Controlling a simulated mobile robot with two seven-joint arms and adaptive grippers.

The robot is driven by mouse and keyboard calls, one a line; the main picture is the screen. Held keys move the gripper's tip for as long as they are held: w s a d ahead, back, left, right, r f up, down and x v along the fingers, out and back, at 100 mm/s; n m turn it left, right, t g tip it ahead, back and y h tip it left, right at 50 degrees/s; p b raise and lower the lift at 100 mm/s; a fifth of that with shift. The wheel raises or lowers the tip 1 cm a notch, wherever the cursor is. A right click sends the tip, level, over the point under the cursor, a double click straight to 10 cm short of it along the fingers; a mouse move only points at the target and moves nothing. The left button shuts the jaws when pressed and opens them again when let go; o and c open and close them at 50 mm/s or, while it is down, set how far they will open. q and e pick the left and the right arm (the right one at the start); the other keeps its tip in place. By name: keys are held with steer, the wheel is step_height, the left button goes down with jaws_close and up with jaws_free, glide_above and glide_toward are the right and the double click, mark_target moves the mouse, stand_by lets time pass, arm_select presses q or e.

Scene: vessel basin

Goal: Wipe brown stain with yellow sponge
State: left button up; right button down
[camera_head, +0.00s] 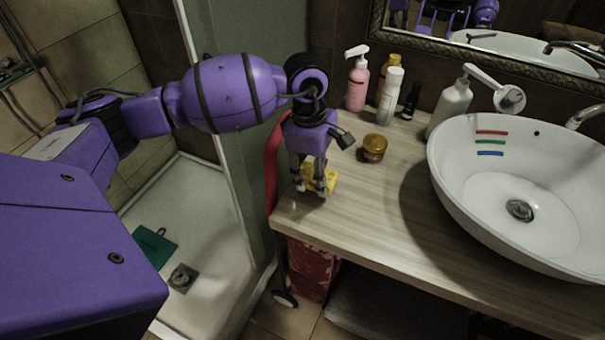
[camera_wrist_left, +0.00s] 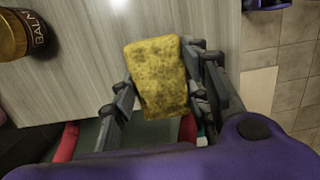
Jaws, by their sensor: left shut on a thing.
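The yellow sponge (camera_head: 330,180) is between the fingers of my left gripper (camera_head: 308,190), over the left end of the wooden counter. In the left wrist view the speckled sponge (camera_wrist_left: 158,72) shows a broad face, and the left gripper is shut on it. I cannot tell whether the sponge touches the counter. Red, green and blue stripes (camera_head: 490,142) mark the inside wall of the white basin (camera_head: 450,190). I make out no brown stain in either view. My right gripper is not in view.
An amber jar (camera_head: 374,148) stands just right of the gripper. A pink pump bottle (camera_head: 357,85), a white bottle (camera_head: 390,95), a small dark bottle (camera_head: 411,101) and a white pump bottle (camera_head: 451,105) line the back. The counter (camera_head: 370,215) is clear before the basin.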

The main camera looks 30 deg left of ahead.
arm_select(q)
steer(key=shift+d+r+p, duration=0.2)
steer(key=shift+r+p, duration=0.1)
steer(key=shift+r, duration=0.75)
steer(key=shift+w+a+r+p, duration=0.15)
steer(key=shift+r+p, duration=0.15)
steer(key=shift+r, duration=0.4)
steer(key=shift+r+p, duration=0.35)
steer(key=shift+r, duration=0.6)
steer(key=shift+f, duration=0.1)
